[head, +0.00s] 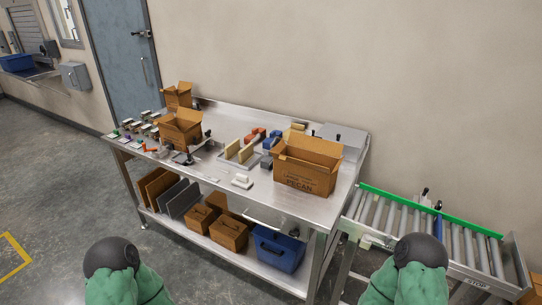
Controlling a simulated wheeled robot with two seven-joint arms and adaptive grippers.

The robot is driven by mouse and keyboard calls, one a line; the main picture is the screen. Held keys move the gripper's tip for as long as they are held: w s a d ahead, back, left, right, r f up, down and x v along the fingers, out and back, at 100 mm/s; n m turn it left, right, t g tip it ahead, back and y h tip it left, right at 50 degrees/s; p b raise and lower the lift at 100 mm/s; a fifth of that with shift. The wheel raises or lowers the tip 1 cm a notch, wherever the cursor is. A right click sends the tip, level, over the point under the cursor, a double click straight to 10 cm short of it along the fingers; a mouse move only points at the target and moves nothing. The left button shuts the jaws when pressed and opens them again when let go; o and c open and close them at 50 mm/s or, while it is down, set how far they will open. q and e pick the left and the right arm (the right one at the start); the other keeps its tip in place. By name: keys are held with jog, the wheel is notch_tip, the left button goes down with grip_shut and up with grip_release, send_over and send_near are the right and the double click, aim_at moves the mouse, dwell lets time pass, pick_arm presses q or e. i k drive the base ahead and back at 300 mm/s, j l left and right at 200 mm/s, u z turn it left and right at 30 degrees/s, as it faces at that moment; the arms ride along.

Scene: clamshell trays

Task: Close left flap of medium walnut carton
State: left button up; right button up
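Three brown cartons stand open on the steel table. The middle-sized carton (178,135) is left of the table's centre, with flaps raised and spread. No walnut label can be read on it, so I cannot confirm its name. A large carton marked PECAN (305,177) stands at the right, also with its flaps up. A smaller carton (178,97) stands behind at the back left. Two green arm links of mine with dark round ends show at the bottom edge. Neither gripper can be made out.
The steel table (222,191) holds small jars, tools and upright tan panels (245,147) between the cartons. Its lower shelf carries panels, brown boxes and a blue bin (278,250). A roller conveyor (450,240) with a green rail adjoins at the right. Floor is clear at left.

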aim_at(167, 117)
jog(key=i+j, duration=0.2)
jog(key=j, duration=0.2)
jog(key=i+j, duration=0.15)
jog(key=j, duration=0.25)
jog(key=i+j, duration=0.2)
jog(key=j, duration=0.2)
jog(key=i+j, duration=0.15)
jog(key=j, duration=0.25)
jog(key=i+j, duration=0.2)
jog(key=j, duration=0.2)
jog(key=i+j, duration=0.2)
jog(key=j, duration=0.2)
jog(key=i+j, duration=0.15)
jog(key=j, duration=0.25)
jog(key=i+j, duration=0.35)
jog(key=j, duration=0.1)
